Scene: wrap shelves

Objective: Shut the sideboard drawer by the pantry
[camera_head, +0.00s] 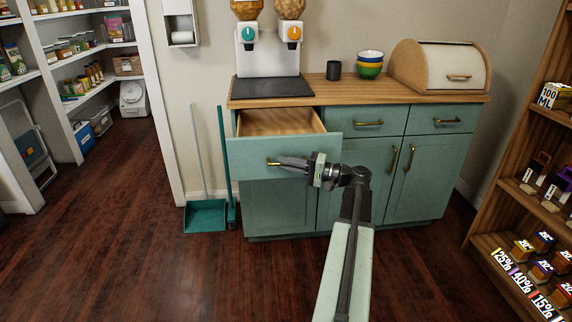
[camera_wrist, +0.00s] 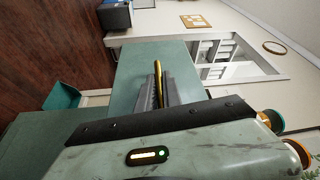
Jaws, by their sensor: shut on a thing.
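The sideboard (camera_head: 265,207) is green with a wooden top and stands against the wall, beside the pantry doorway. Its upper left drawer (camera_head: 240,154) is pulled out, and its bare wooden inside shows. My gripper (camera_head: 276,161) is at the drawer's front, shut on its brass handle (camera_head: 270,163). In the wrist view the two dark fingers of my gripper (camera_wrist: 160,88) lie on either side of the brass handle (camera_wrist: 157,70), with the green drawer front (camera_wrist: 128,75) behind. The other two upper drawers are closed.
A dispenser (camera_head: 268,50), a dark cup (camera_head: 333,70), stacked bowls (camera_head: 370,65) and a bread box (camera_head: 438,66) stand on the top. A dustpan (camera_head: 205,215) and a broom lean left of the sideboard. A product shelf (camera_head: 540,180) stands right. The floor in front is clear.

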